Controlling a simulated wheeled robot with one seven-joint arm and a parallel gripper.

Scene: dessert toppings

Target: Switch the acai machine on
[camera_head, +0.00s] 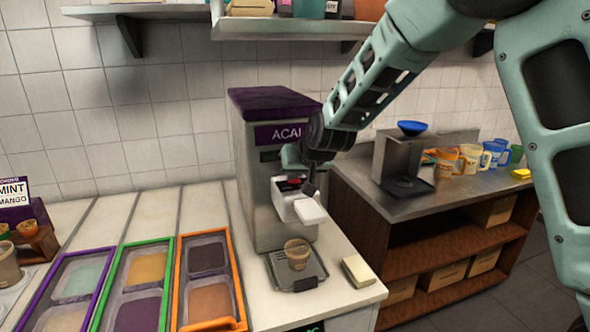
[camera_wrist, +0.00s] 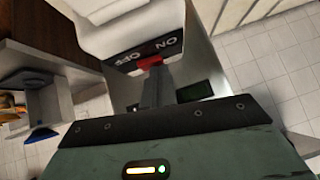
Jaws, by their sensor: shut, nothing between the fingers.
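The acai machine (camera_head: 250,170) is a tall grey box with a purple top and an "ACAI" sign, standing on the white counter. Its red switch (camera_head: 290,184) sits on the front above the white spout; in the wrist view the red switch (camera_wrist: 150,62) lies beside white lettering on a black strip. My gripper (camera_head: 309,190) is in front of the machine, close to the switch. In the wrist view my gripper (camera_wrist: 152,80) is shut and empty, its fingertips at the red switch and partly covering it. I cannot tell whether they touch. A cup (camera_head: 297,253) stands on the drip tray under the spout.
Topping trays (camera_head: 232,262) in purple, green and orange frames lie left of the machine. A pale block (camera_head: 358,271) lies right of the drip tray (camera_head: 318,272). A steel-topped side counter (camera_head: 440,205) holds a grey dispenser (camera_head: 388,160) and several mugs. A shelf (camera_head: 280,28) hangs above.

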